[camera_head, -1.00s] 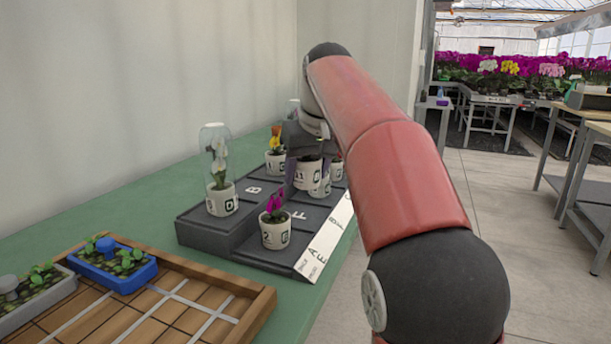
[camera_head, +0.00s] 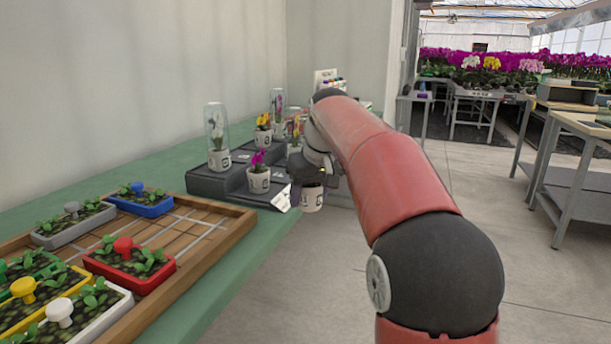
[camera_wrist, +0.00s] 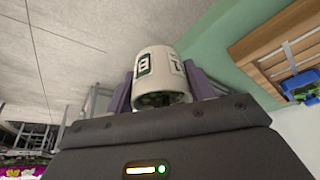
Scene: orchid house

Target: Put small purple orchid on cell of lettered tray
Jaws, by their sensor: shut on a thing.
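My gripper (camera_head: 312,165) is shut on a white pot (camera_head: 312,198) with a dark printed mark, held past the right front side of the lettered tray. In the wrist view the pot (camera_wrist: 162,72) sits between the two purple fingers of my gripper (camera_wrist: 160,92); any flower in it is hidden. The dark stepped lettered tray (camera_head: 233,182) stands on the green bench, its right part hidden by my arm. A small purple orchid (camera_head: 259,160) in a white pot stands on the tray's lower front step.
A white orchid under a glass dome (camera_head: 216,135) and a yellow orchid (camera_head: 263,123) stand on the tray; more potted plants are partly hidden. A wooden frame (camera_head: 225,238) with coloured planter boxes lies nearer on the bench (camera_head: 255,250). Open floor lies right.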

